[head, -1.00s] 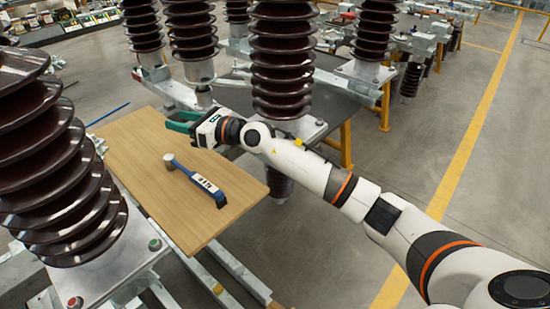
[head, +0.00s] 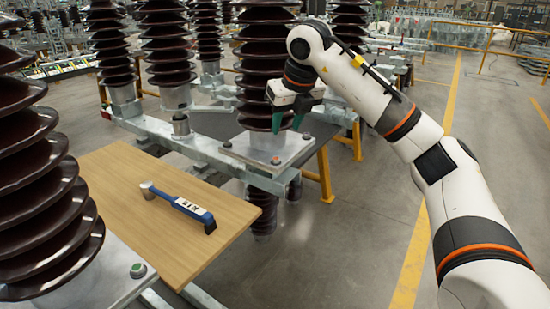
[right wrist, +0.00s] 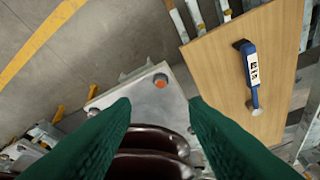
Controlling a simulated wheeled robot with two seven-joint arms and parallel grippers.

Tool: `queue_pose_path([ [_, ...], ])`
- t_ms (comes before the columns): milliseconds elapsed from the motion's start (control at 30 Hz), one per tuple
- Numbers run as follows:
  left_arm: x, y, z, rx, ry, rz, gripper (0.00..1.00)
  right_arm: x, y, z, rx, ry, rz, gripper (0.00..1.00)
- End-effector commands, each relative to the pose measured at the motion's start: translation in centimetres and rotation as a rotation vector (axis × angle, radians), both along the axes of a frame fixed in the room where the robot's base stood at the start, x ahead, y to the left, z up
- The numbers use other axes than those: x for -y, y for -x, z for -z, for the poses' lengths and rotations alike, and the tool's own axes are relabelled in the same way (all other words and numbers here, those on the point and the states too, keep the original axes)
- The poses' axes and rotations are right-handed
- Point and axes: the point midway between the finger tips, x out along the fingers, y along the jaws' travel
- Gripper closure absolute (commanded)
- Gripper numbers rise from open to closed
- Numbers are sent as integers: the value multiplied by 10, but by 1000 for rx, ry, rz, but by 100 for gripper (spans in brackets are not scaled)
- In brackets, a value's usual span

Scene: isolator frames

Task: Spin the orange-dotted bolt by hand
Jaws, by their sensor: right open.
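The orange-dotted bolt (right wrist: 160,80) stands on a corner of a grey metal plate in the right wrist view, just past the fingertips and lined up between them. In the head view a bolt with a reddish-orange top (head: 276,160) stands on the plate (head: 262,148) under the dark insulator, and looks like the same one. My right gripper (head: 288,123) points down above this plate, its green fingers apart and empty. The fingers (right wrist: 160,103) also show open in the right wrist view, not touching the bolt. My left gripper is out of view.
The brown ribbed insulator (head: 263,60) rises close behind my right gripper; its ribs also show between the fingers (right wrist: 150,140). A wooden board (head: 130,185) with a blue-handled hammer-like tool (head: 190,208) lies to the left. Open floor (head: 340,240) is at the right.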

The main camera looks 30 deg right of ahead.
Motion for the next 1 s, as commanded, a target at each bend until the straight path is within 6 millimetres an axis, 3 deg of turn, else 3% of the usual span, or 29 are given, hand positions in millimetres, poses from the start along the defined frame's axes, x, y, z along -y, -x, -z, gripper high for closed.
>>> queue_pose_path([
  [300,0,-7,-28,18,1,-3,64,2,-24,60,-4,-2,-5,59],
  [500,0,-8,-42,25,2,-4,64,3,-36,88,-2,-1,-5,59],
  [700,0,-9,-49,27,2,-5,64,4,-41,100,0,0,-7,59],
  [1000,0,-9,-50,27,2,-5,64,4,-42,101,0,0,-7,62],
])
